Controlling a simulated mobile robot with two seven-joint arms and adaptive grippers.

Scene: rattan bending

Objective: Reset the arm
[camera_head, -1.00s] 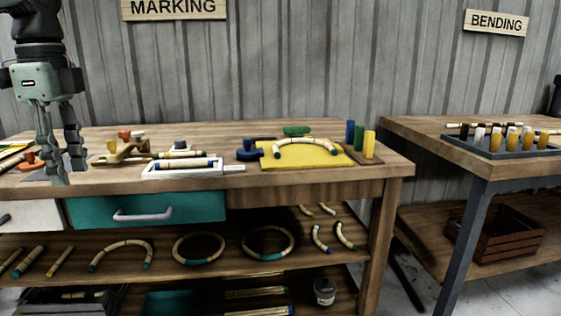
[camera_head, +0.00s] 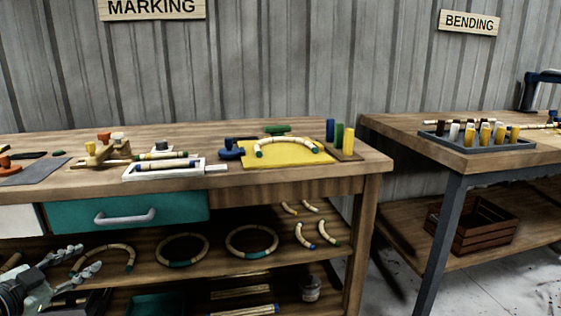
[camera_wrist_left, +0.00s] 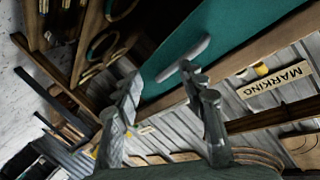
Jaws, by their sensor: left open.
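My left gripper (camera_head: 78,265) is low at the bottom left of the head view, in front of the lower shelf of the marking table. Its two fingers are apart and nothing is between them. In the left wrist view its fingers (camera_wrist_left: 165,90) are spread, with the teal drawer (camera_wrist_left: 225,40) beyond them. My right gripper is in neither view.
The marking table (camera_head: 290,183) has a teal drawer (camera_head: 125,213), a white tray (camera_head: 213,169) with rattan sticks, and a yellow board (camera_head: 245,160) with a curved rattan piece (camera_head: 288,142). Rattan rings lie on the shelf below. The bending table (camera_head: 400,135) stands at right.

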